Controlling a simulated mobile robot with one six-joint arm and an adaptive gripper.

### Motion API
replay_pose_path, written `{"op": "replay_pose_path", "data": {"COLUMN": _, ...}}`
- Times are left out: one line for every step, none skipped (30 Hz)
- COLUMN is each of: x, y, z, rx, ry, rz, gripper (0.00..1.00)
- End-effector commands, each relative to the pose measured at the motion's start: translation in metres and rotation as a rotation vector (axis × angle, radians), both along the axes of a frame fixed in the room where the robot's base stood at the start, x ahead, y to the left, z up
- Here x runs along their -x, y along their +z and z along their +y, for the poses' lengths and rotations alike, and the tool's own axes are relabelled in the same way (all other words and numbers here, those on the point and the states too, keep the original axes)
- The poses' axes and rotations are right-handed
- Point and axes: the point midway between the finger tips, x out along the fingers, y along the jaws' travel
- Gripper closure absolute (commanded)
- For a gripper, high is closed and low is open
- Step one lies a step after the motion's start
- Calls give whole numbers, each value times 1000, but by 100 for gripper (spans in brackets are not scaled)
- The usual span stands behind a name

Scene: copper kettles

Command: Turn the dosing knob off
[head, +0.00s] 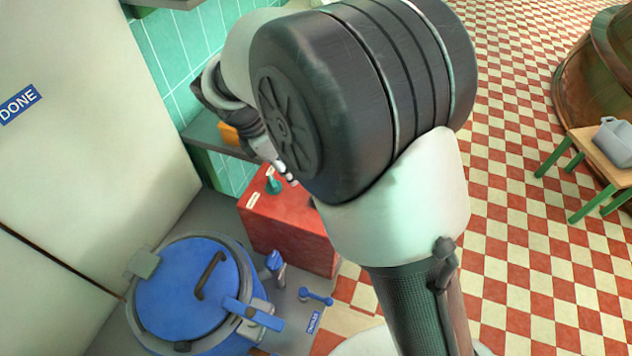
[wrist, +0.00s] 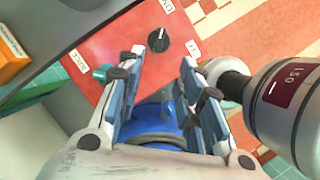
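A red cabinet (head: 290,222) stands behind the blue kettle in the head view, and its red top (wrist: 125,35) fills the upper wrist view. On it are a round black knob (wrist: 158,40) with a white pointer mark and a smaller teal knob (wrist: 102,73), also in the head view (head: 273,185). White labels sit by the knobs; I cannot read surely which is the dosing knob. My gripper (wrist: 161,60) is open and empty, its fingers apart, with the black knob ahead of the gap. In the head view my gripper (head: 288,172) is partly hidden by my arm.
A blue-lidded kettle (head: 190,290) with a handle stands in front of the cabinet. An orange box (wrist: 12,58) lies on a grey shelf. A green-legged table (head: 590,155) with a grey can stands right. Checkered floor is open there.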

Motion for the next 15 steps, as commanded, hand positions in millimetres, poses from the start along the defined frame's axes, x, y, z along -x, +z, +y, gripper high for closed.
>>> {"op": "replay_pose_path", "data": {"x": -1, "y": -14, "z": -5, "rx": 1, "ry": -2, "rz": 3, "gripper": 67}}
{"op": "replay_pose_path", "data": {"x": -2, "y": -20, "z": -7, "rx": 2, "ry": -3, "rz": 4, "gripper": 67}}
{"op": "replay_pose_path", "data": {"x": -3, "y": -29, "z": -10, "rx": 2, "ry": -3, "rz": 4, "gripper": 67}}
{"op": "replay_pose_path", "data": {"x": -4, "y": -35, "z": -13, "rx": 1, "ry": -4, "rz": 4, "gripper": 67}}
{"op": "replay_pose_path", "data": {"x": -5, "y": -41, "z": -15, "rx": 2, "ry": -4, "rz": 3, "gripper": 67}}
{"op": "replay_pose_path", "data": {"x": -7, "y": -49, "z": -18, "rx": 1, "ry": -3, "rz": 3, "gripper": 67}}
{"op": "replay_pose_path", "data": {"x": -8, "y": -56, "z": -20, "rx": 2, "ry": -3, "rz": 4, "gripper": 67}}
{"op": "replay_pose_path", "data": {"x": -9, "y": -62, "z": -23, "rx": 2, "ry": -3, "rz": 4, "gripper": 67}}
{"op": "replay_pose_path", "data": {"x": -10, "y": -70, "z": -26, "rx": 1, "ry": -4, "rz": 4, "gripper": 67}}
{"op": "replay_pose_path", "data": {"x": -12, "y": -76, "z": -28, "rx": 1, "ry": -5, "rz": 4, "gripper": 67}}
{"op": "replay_pose_path", "data": {"x": -13, "y": -82, "z": -30, "rx": 0, "ry": -5, "rz": 2, "gripper": 67}}
{"op": "replay_pose_path", "data": {"x": -14, "y": -90, "z": -33, "rx": 1, "ry": -5, "rz": 4, "gripper": 67}}
{"op": "replay_pose_path", "data": {"x": -15, "y": -95, "z": -35, "rx": 1, "ry": -5, "rz": 3, "gripper": 67}}
{"op": "replay_pose_path", "data": {"x": -16, "y": -101, "z": -37, "rx": 0, "ry": -4, "rz": 3, "gripper": 67}}
{"op": "replay_pose_path", "data": {"x": -17, "y": -108, "z": -40, "rx": 0, "ry": -6, "rz": 3, "gripper": 67}}
